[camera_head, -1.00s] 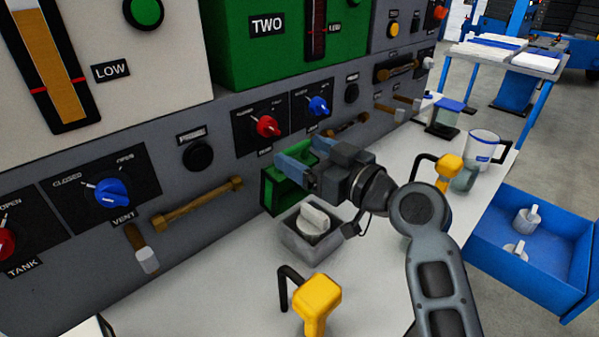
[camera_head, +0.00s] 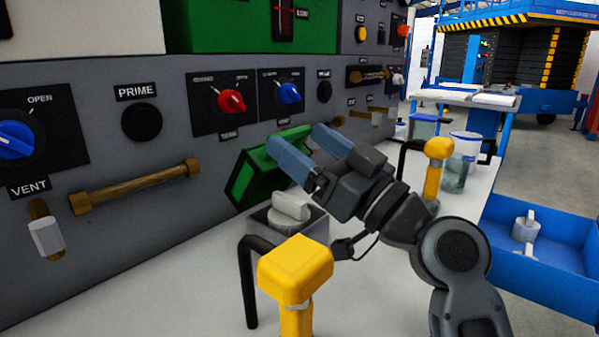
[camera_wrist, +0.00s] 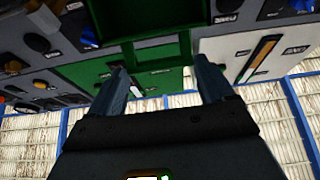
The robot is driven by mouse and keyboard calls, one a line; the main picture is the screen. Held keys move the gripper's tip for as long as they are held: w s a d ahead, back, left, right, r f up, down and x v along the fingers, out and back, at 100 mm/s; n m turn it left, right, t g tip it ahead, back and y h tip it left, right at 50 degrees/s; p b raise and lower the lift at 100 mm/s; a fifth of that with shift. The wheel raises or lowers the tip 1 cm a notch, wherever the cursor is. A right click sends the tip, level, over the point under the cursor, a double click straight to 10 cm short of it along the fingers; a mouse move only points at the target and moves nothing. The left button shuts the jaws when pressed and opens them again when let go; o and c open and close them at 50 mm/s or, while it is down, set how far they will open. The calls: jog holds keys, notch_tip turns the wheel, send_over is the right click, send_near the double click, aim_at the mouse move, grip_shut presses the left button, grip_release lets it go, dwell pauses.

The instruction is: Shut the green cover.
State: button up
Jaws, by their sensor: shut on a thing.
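The green cover (camera_head: 243,183) is a shallow, open-sided box shape on the grey panel, below the red and blue knobs. It stands tilted out from the panel. My gripper (camera_head: 296,141) has its two blue fingers on either side of the cover's upper green part, and it is shut on it. In the wrist view, the green cover (camera_wrist: 185,46) fills the top, with part of it between the fingers of my gripper (camera_wrist: 160,68). The exact contact is partly hidden by the fingers.
A grey box with a white knob (camera_head: 290,207) stands just below the cover. A yellow-topped handle (camera_head: 295,262) is in front, another (camera_head: 437,150) to the right. A blue bin (camera_head: 560,232) is at right. Brass bars (camera_head: 135,187) stick out from the panel.

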jog(key=f+b, duration=0.1)
jog(key=d+f+b, duration=0.1)
jog(key=b, duration=0.1)
jog(key=shift+s, duration=0.4)
jog(key=shift+s+d+f+b, duration=0.3)
jog(key=shift+f+b, duration=0.2)
jog(key=shift+b, duration=0.4)
jog(key=shift+s+d+f+b, duration=0.2)
jog(key=shift+d+f+b, duration=0.2)
jog(key=shift+b, duration=0.5)
jog(key=shift+a+f, duration=0.1)
jog(key=o, duration=1.2)
jog(key=shift+c, duration=0.2)
jog(key=shift+o, duration=1.1)
jog(key=shift+r, duration=0.2)
jog(key=s+d+p, duration=0.1)
jog(key=s+d, duration=0.7)
jog(key=d, duration=0.2)
jog(key=shift+d+f, duration=0.25)
jog(key=shift+s, duration=0.1)
